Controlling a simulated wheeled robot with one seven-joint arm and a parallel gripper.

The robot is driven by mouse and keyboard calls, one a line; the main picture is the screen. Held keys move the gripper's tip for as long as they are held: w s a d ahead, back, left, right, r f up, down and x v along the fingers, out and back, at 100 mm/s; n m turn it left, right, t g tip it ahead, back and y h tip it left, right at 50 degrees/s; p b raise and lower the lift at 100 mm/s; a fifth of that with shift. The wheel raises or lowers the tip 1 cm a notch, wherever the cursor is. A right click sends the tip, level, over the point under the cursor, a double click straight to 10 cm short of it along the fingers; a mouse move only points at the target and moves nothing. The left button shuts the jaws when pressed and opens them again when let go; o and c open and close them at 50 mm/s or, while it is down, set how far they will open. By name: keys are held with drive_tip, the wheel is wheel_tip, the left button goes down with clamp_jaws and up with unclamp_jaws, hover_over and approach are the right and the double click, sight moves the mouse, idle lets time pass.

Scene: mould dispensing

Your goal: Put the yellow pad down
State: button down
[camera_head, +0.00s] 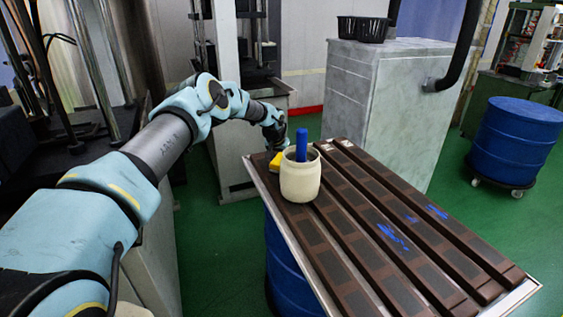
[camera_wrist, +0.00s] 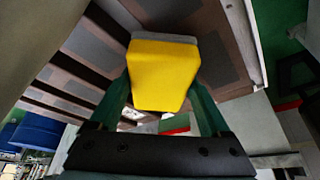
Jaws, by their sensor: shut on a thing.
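The yellow pad (camera_wrist: 163,75) is held between the two green fingers of my gripper (camera_wrist: 160,95) in the wrist view. A grey layer shows along its far edge. In the head view the pad (camera_head: 276,161) shows in part at the far left corner of the table, partly behind a cream pot. My gripper (camera_head: 279,146) is there too, its fingers mostly hidden. I cannot tell whether the pad touches the surface below it.
The cream pot (camera_head: 300,181) with a blue handle (camera_head: 301,146) in it stands close to the pad. Long brown mould strips (camera_head: 372,224) with blue smears cover the table (camera_head: 524,287). A grey cabinet (camera_head: 388,100) stands behind. A blue drum (camera_head: 512,140) is at the right.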

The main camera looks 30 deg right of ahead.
drive_tip(key=shift+f, duration=0.3)
unclamp_jaws()
drive_tip(key=shift+r, duration=0.1)
drive_tip(key=shift+r, duration=0.1)
drive_tip(key=shift+r+p, duration=0.3)
drive_tip(key=shift+p, duration=0.1)
drive_tip(key=shift+r, duration=0.25)
drive_tip(key=b+v, duration=0.3)
drive_tip(key=v, duration=0.8)
drive_tip(key=shift+a, duration=0.15)
